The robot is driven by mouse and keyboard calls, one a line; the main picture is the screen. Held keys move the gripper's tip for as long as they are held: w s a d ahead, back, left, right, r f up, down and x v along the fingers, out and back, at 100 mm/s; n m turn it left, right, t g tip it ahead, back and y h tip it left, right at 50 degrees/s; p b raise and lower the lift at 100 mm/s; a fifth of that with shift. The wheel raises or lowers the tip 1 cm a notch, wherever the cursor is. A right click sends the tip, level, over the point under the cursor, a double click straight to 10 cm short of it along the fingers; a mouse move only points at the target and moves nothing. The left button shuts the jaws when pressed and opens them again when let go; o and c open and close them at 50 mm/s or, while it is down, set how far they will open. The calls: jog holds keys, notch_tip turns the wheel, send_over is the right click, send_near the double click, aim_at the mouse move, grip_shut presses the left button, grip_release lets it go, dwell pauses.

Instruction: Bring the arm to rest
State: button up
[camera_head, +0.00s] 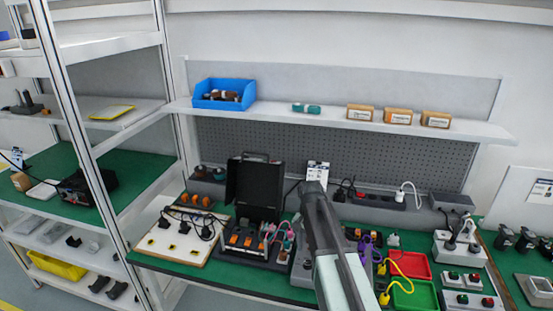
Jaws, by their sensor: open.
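My arm (340,270) rises from the bottom middle of the view and reaches over the green workbench (225,272). My gripper (314,190) is at the arm's far end, in front of the back of the bench. The fingertips are small and dark here, and I see nothing held between them. The arm hides part of the bench behind it.
A black open case (254,187) stands just left of my arm. Red (411,265) and green (415,296) trays lie to its right. A shelf (350,123) with a blue bin (223,94) and small boxes runs above. A metal rack (105,190) stands left.

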jog(key=s+n, duration=0.5)
jog(key=s, duration=0.9)
jog(key=shift+s+a+n+y, duration=0.25)
jog(key=shift+s+n+y, duration=0.05)
jog(key=shift+n, duration=0.1)
